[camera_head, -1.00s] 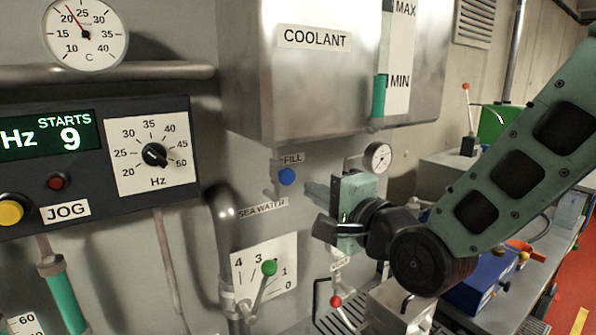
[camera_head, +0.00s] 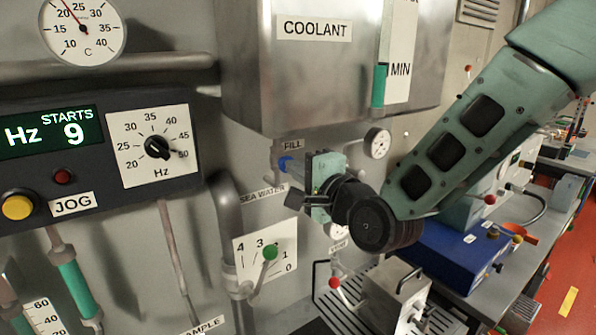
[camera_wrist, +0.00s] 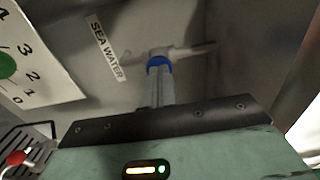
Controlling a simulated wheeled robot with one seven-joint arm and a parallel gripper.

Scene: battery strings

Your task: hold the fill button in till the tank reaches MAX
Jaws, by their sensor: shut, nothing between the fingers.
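The blue fill button (camera_head: 285,162) sits under the FILL label (camera_head: 293,145) on the wall below the coolant tank (camera_head: 290,75). My gripper (camera_head: 291,169) is shut and empty, with its fingertips at the button. In the wrist view the closed fingers (camera_wrist: 158,78) point at the blue button (camera_wrist: 158,61) and overlap its near edge. I cannot tell whether they touch it or press it in. The tank's level tube (camera_head: 379,86) shows green liquid up to about the MIN mark (camera_head: 400,69). The MAX mark is outside the picture.
A pressure gauge (camera_head: 377,143) is on the wall right of the gripper. The sea water lever with a green knob (camera_head: 270,252) is below it, and a red-knobbed lever (camera_head: 334,283) stands lower right. The frequency panel (camera_head: 90,150) is at left.

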